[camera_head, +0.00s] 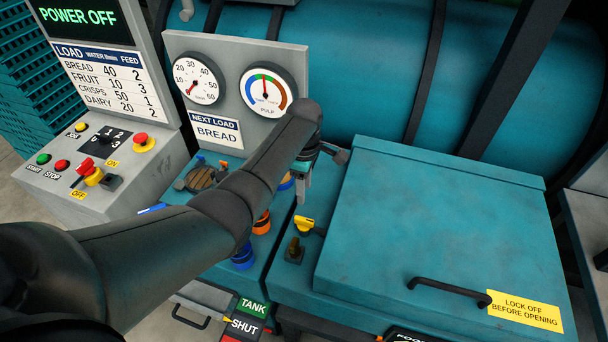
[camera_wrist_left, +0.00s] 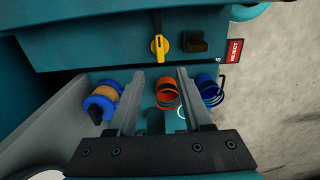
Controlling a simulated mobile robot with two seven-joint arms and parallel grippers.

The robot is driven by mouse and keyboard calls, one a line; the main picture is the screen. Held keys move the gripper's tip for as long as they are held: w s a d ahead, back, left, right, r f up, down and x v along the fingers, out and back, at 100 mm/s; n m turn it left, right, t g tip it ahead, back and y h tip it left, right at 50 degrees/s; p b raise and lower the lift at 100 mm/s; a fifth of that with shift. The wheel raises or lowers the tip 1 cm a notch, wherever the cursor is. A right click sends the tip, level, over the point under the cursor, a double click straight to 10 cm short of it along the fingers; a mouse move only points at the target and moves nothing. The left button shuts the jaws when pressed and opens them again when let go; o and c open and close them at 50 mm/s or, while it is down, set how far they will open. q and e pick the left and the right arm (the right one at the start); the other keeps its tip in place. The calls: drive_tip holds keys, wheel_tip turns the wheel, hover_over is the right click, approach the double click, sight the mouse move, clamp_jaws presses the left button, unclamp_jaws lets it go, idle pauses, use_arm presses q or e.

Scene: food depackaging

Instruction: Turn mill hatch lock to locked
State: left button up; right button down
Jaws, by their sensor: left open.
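The mill hatch (camera_head: 430,220) is a large teal lid, lying shut, with a black handle (camera_head: 450,290) and a yellow label (camera_head: 525,311) reading "LOCK OFF BEFORE OPENING". A small yellow knob (camera_head: 304,223), which looks like the hatch lock, sits beside the lid's left edge, with a dark brass block (camera_head: 294,250) near it. In the left wrist view the yellow knob (camera_wrist_left: 159,46) and the block (camera_wrist_left: 195,41) sit beyond the fingers. My left gripper (camera_head: 321,163) is open and empty, above and behind the knob, not touching it. The wrist view shows its spread fingers (camera_wrist_left: 158,86). My right gripper is not in view.
Orange (camera_head: 262,222) and blue (camera_head: 242,257) ringed fittings stand left of the knob, partly hidden by my left arm. A gauge panel (camera_head: 236,90) and a control console (camera_head: 100,150) reading "POWER OFF" stand at the left. The lid's top is clear.

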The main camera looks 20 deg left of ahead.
use_arm(q)
drive_tip(key=shift+r, duration=1.25)
drive_tip(key=shift+f, duration=0.1)
